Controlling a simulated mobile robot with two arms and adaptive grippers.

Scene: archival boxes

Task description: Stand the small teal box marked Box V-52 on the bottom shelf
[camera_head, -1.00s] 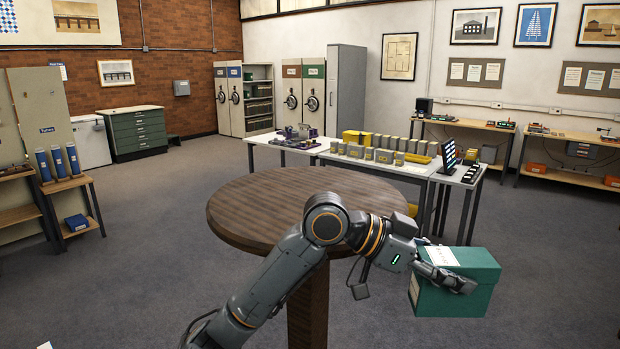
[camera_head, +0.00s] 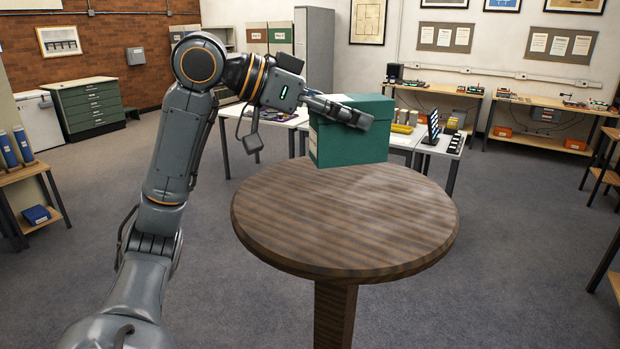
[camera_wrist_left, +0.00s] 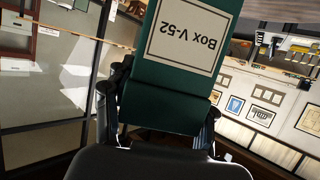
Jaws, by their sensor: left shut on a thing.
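The teal box (camera_head: 350,142) is in the head view, above the far part of the round table. My left gripper (camera_head: 345,112) is shut on it, with a finger lying along its upper part. I cannot tell whether the box touches the table top. In the left wrist view the teal box (camera_wrist_left: 160,101) sits between the two fingers (camera_wrist_left: 160,125), and its white label reads Box V-52, upside down in that picture. The bottom shelf cannot be made out for sure. My right gripper is not in view.
The round brown table (camera_head: 350,222) stands in front of me, its top otherwise bare. Work tables (camera_head: 410,140) with small items stand behind it. Benches (camera_head: 545,108) line the right wall, a green drawer cabinet (camera_head: 90,107) the back left. Grey floor is open on both sides.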

